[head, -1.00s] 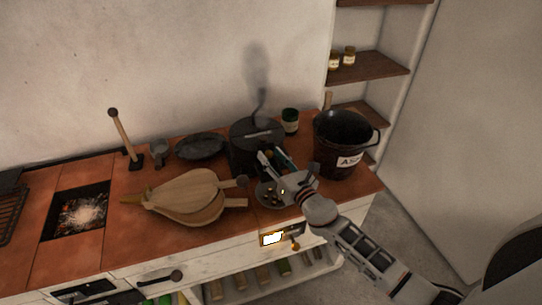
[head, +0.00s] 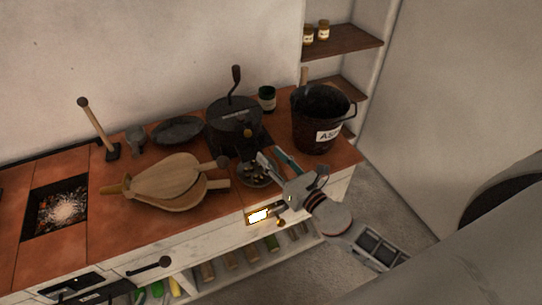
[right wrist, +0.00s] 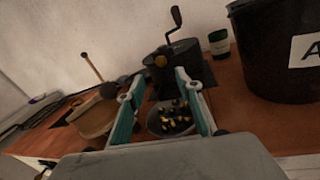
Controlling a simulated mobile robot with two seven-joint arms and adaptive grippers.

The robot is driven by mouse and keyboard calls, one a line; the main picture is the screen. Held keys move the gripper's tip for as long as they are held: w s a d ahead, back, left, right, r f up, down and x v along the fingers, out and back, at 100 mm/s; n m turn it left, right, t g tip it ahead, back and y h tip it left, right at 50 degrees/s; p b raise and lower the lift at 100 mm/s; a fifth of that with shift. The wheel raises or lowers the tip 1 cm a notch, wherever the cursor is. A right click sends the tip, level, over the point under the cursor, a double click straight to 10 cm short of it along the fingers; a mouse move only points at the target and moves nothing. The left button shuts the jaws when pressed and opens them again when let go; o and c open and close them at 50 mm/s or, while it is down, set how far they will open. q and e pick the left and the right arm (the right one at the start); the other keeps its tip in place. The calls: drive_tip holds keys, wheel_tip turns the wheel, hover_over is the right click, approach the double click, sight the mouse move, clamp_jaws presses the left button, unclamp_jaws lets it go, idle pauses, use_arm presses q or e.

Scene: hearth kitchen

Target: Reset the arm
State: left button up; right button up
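My right gripper (head: 271,156) is at the counter's front edge, in front of a small bowl (head: 250,181). In the right wrist view its two teal-padded fingers (right wrist: 160,76) are spread apart with nothing held between them. The bowl shows beyond the gap (right wrist: 157,126) and holds several dark and yellowish pieces. A dark grinder (head: 232,118) with a crank handle stands just behind the bowl. My left gripper is not in view.
A black ash bucket (head: 312,135) stands right of the gripper, with a dark green jar (head: 267,99) behind. Wooden bellows (head: 165,177) lie left of the bowl. A lit fire pit (head: 58,208) is further left. Open floor (head: 380,190) lies right of the counter.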

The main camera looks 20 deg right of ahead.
drive_tip(key=s+a+f+m+g, duration=0.1)
drive_tip(key=s+f+m+g, duration=0.2)
drive_tip(key=s+f+m, duration=0.6)
drive_tip(key=s+a+f+m+g+h, duration=0.1)
drive_tip(key=s+f+m+g, duration=0.2)
drive_tip(key=s+f+m, duration=0.6)
drive_tip(key=s+m, duration=0.2)
drive_tip(key=m, duration=1.2)
drive_tip(key=shift+a+f+g, duration=0.15)
drive_tip(key=shift+f+g, duration=0.05)
drive_tip(key=shift+g, duration=0.2)
idle(0.6)
